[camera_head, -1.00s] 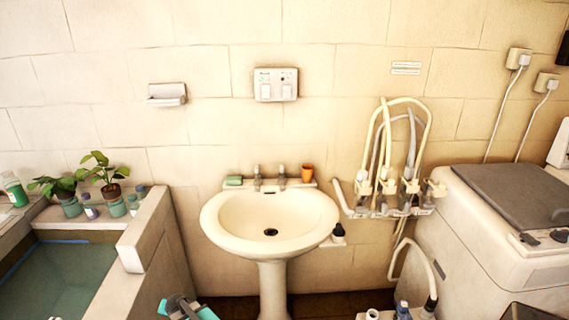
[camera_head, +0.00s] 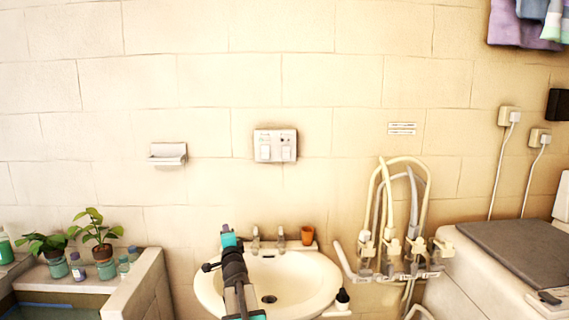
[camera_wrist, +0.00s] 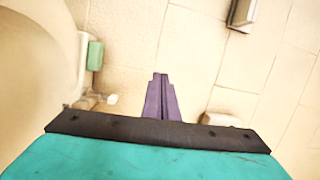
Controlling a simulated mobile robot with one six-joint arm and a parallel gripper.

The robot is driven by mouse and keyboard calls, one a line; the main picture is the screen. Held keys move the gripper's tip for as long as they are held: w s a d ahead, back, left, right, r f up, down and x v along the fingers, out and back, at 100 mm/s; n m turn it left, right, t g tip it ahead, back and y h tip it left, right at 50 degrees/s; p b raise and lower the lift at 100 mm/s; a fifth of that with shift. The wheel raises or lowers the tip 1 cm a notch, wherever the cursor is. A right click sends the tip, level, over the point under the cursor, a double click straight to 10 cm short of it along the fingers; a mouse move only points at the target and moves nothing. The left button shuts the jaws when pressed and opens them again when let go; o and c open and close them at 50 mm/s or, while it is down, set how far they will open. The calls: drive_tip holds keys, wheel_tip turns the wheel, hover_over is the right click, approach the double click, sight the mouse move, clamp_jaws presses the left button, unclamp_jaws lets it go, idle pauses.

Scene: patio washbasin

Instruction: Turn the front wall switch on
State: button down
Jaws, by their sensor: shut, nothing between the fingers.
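The wall switch (camera_head: 275,145) is a pale plate with two rockers, fixed to the tiled wall above the basin. Small dark marks show above the rockers, but I cannot tell whether they are on or off. It appears at the lower right in the wrist view (camera_wrist: 232,104), partly hidden behind my gripper's body. My gripper (camera_head: 225,229) is in front of the basin's left part, below and left of the switch, and apart from it. Its purple fingers (camera_wrist: 160,78) are shut together with nothing between them, pointing towards the wall.
The basin (camera_head: 325,290) has two taps (camera_head: 280,236) and an orange cup (camera_head: 307,235). A soap holder (camera_head: 168,153) is on the wall to the left. Hoses (camera_head: 385,200) hang at right, beside a washing machine (camera_head: 470,275). The wall around the switch is bare.

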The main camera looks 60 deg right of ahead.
drive_tip(key=s+d+r+m+h+b, duration=0.1)
drive_tip(key=s+d+r+m+h, duration=0.1)
drive_tip(key=s+d+r, duration=0.4)
drive_tip(key=s+d+r+m+g+h+b, duration=0.1)
drive_tip(key=s+d+r+h, duration=0.3)
drive_tip(key=s+d+r, duration=0.3)
drive_tip(key=s+r, duration=0.5)
drive_tip(key=r, duration=0.2)
drive_tip(key=shift+s+d+m+b, duration=0.15)
drive_tip(key=shift+s+m+b, duration=0.15)
drive_tip(key=shift+s+m, duration=0.1)
